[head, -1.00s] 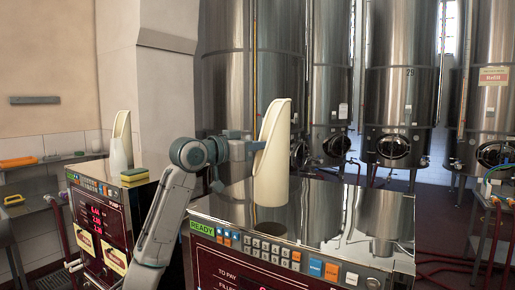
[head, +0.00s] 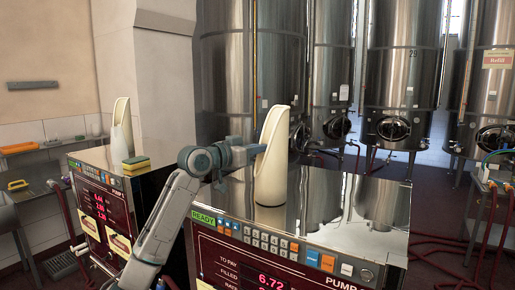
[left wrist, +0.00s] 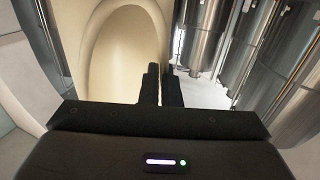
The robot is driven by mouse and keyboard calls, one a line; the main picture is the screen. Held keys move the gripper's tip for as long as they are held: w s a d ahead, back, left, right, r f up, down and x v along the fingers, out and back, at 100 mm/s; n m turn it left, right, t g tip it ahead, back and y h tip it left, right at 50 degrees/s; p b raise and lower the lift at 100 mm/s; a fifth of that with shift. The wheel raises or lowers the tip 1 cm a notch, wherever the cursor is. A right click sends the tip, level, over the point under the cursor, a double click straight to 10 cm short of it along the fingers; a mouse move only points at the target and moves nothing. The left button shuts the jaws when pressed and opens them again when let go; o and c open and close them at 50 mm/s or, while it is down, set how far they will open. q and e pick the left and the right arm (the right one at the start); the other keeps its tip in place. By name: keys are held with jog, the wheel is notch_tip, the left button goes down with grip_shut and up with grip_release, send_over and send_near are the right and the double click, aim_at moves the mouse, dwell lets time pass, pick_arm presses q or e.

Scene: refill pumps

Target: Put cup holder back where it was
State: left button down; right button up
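The cup holder (head: 271,165) is a tall cream scoop-shaped sleeve. It is upright over the front left part of the near pump's shiny top (head: 345,215). I cannot tell whether its base touches the top. My left gripper (head: 258,149) is at the holder's left edge, about halfway up. In the left wrist view, the black fingers (left wrist: 161,86) are close together on the rim of the cup holder (left wrist: 125,45), which fills the upper left. My right gripper is not in view.
A second pump (head: 95,215) stands at the left, with a similar white holder (head: 121,140) and a yellow-green sponge (head: 135,162) on it. Large steel tanks (head: 400,75) stand behind. The right part of the near pump's top is clear.

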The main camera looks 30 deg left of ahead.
pick_arm(q)
jog(key=shift+f, duration=0.1)
jog(key=c, duration=1.6)
grip_release()
jog(key=shift+c, duration=0.2)
jog(key=shift+s, duration=0.1)
jog(key=b+v, duration=0.9)
jog(key=v, duration=0.3)
